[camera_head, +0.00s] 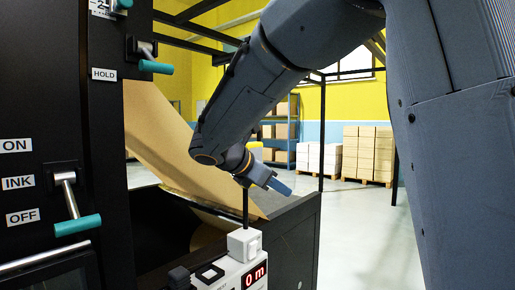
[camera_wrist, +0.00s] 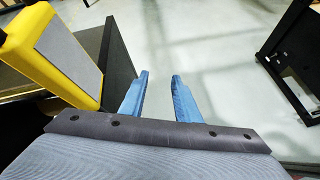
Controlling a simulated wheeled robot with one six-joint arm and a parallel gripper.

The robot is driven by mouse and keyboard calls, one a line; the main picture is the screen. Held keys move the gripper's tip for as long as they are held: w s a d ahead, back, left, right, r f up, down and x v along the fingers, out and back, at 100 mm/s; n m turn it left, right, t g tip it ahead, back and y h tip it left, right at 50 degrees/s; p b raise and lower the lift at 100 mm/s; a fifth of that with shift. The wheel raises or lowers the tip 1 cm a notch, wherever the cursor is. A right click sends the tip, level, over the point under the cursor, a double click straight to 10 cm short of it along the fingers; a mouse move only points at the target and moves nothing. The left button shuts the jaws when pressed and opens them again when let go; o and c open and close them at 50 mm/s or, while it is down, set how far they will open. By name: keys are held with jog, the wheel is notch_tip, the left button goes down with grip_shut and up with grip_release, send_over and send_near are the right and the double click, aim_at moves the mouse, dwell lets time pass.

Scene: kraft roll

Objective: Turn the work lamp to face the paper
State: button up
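In the wrist view a yellow block with a grey face (camera_wrist: 68,52), which looks like the work lamp, stands at the left. My gripper (camera_wrist: 159,75) has its two blue fingers apart with only floor seen between them. The yellow block is to the left of the fingers and apart from them. In the head view my gripper (camera_head: 282,188) is in front of the machine's right end. A small bit of yellow (camera_head: 255,146) shows just behind my wrist; most of it is hidden. The brown paper (camera_head: 165,135) slopes down into the machine at the left.
A black machine panel (camera_head: 50,120) with teal-handled levers fills the left. A white control box (camera_head: 243,243) with a thin black rod and a red "0 m" display stands below my gripper. Pallets of boxes (camera_head: 367,152) are far back. The floor (camera_head: 350,225) at right is clear.

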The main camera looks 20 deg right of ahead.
aim_at(263, 146)
jog(key=w+a+r+n+t+h+b, duration=0.2)
jog(key=w+a+r+h+b, duration=0.15)
jog(key=r, duration=0.65)
jog(key=w+a+r+n+t+h+b, duration=0.2)
jog(key=w+a+r+n+t+h, duration=0.15)
jog(key=r, duration=0.55)
jog(key=f+m, duration=0.1)
jog(key=w+f+m+y+b, duration=0.1)
jog(key=w+f+m+g+y+b, duration=0.1)
jog(key=f, duration=0.1)
jog(key=shift+w+a+m, duration=0.15)
jog(key=shift+m, duration=0.1)
jog(key=shift+w+d+f, duration=0.1)
jog(key=shift+w+d, duration=0.05)
jog(key=shift+d, duration=0.1)
jog(key=shift+p+x, duration=0.45)
jog(key=shift+x, duration=3.15)
grip_shut()
